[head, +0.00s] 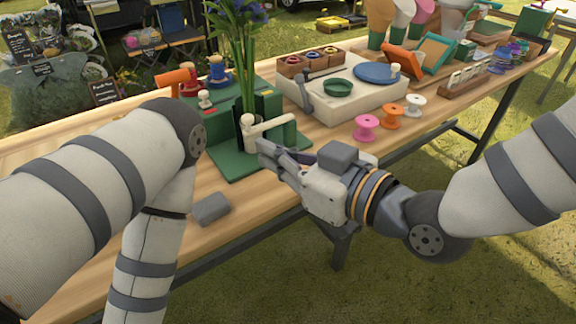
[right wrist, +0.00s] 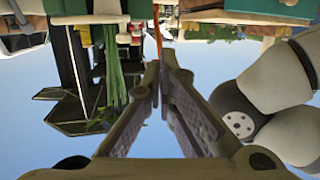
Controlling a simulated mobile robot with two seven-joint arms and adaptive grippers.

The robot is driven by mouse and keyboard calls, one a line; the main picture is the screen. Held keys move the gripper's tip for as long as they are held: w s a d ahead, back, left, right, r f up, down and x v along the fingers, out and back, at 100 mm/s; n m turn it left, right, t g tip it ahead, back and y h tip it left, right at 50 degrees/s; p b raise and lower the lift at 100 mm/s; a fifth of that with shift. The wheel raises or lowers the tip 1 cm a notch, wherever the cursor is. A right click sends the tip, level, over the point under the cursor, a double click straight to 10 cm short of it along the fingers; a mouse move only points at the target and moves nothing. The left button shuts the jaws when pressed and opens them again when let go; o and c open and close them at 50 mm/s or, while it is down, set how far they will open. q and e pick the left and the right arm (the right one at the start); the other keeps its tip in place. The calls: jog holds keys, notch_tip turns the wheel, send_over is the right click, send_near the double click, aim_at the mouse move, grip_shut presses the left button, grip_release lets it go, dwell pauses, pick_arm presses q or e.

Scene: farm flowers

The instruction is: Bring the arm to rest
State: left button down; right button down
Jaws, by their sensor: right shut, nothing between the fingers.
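My right gripper (head: 262,150) reaches in over the table's front edge with its fingers together and nothing between them. Its tips are close to the cream clamp (head: 270,126) on the green stand (head: 228,166); whether they touch is hard to tell. In the right wrist view the two fingers of the right gripper (right wrist: 163,72) meet at the tips. Blue flowers with green stems (head: 247,70) stand upright in the green stand; the stems also show in the right wrist view (right wrist: 112,75). My left arm is bent at the left; its gripper is out of frame.
The wooden table (head: 235,195) holds a grey block (head: 211,208), a cream board (head: 345,105) with a green dish (head: 338,87), and pink (head: 366,128), orange (head: 391,117) and white (head: 414,105) spools. Grass in front of the table is clear.

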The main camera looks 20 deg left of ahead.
jog(key=s+d+f+m+g+h, duration=0.1)
jog(key=s+d+f+m+h, duration=0.35)
jog(key=d+f, duration=0.5)
jog(key=s+d+f+m+g+h, duration=0.25)
jog(key=s+d+f, duration=0.4)
jog(key=f, duration=0.65)
jog(key=s+d+f+m+g+h, duration=0.3)
jog(key=s+d+f, duration=0.2)
jog(key=s+d, duration=0.4)
jog(key=s+d+f+m+g+h, duration=0.3)
jog(key=s+d+f+h, duration=0.1)
jog(key=s+d, duration=0.6)
jog(key=shift+s+f, duration=0.35)
jog(key=shift+s, duration=0.75)
